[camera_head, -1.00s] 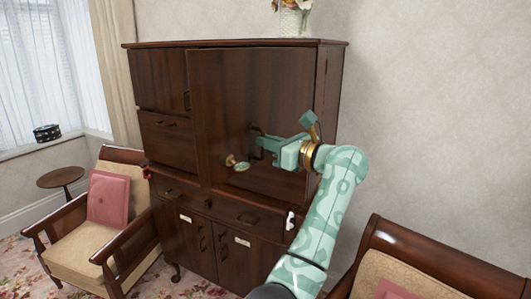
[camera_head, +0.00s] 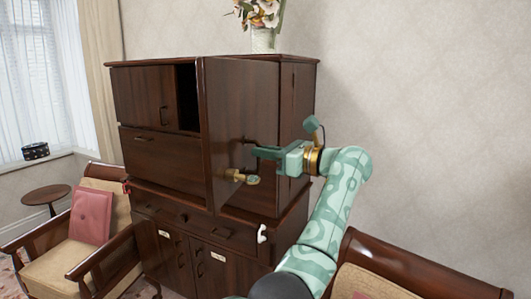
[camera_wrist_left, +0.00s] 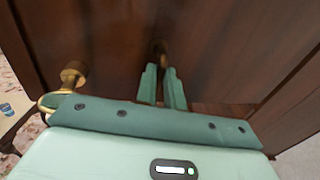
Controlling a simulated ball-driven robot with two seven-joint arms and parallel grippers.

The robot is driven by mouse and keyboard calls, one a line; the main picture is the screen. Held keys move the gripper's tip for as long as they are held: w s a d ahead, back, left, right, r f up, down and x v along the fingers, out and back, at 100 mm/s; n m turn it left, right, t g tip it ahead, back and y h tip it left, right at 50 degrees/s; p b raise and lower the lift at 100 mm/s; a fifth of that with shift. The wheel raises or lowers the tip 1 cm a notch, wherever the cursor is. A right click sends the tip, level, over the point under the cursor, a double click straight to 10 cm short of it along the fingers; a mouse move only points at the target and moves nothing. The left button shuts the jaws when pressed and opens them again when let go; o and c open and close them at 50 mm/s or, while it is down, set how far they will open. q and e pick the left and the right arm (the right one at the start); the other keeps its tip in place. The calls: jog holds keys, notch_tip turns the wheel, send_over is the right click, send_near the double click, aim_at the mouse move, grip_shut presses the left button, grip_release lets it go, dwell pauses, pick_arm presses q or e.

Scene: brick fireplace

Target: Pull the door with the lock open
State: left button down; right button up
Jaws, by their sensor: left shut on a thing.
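The dark wooden door with the lock (camera_head: 240,95) is the tall right door of the cabinet's upper part. It stands partly open, its left edge swung out toward me, with a dark gap behind it. The brass lock (camera_head: 234,176), with a tag hanging from it, sits low on the door. It also shows at left in the wrist view (camera_wrist_left: 72,77). My left gripper (camera_head: 259,153) is shut on the dark door handle (camera_head: 247,141), just above the lock. The handle is mostly hidden by the fingers in the wrist view (camera_wrist_left: 160,50). My right gripper is out of view.
A flower vase (camera_head: 263,39) stands on the cabinet top. A wooden armchair with a pink cushion (camera_head: 90,215) is at the left, close to the cabinet. Another armchair (camera_head: 385,265) is at lower right, near my arm. A small round table (camera_head: 46,195) stands by the window.

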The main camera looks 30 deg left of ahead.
pick_arm(q)
jog(key=shift+r, duration=0.4)
jog(key=c, duration=1.7)
grip_release()
jog(key=shift+w+a, duration=0.1)
jog(key=shift+w, duration=0.1)
jog(key=shift+o, duration=0.9)
jog(key=shift+w+a+f, duration=0.15)
jog(key=shift+w+f, duration=0.2)
jog(key=shift+w, duration=0.15)
jog(key=shift+w+f, duration=0.2)
jog(key=shift+s, duration=0.2)
jog(key=shift+s+r, duration=0.1)
jog(key=shift+s, duration=0.05)
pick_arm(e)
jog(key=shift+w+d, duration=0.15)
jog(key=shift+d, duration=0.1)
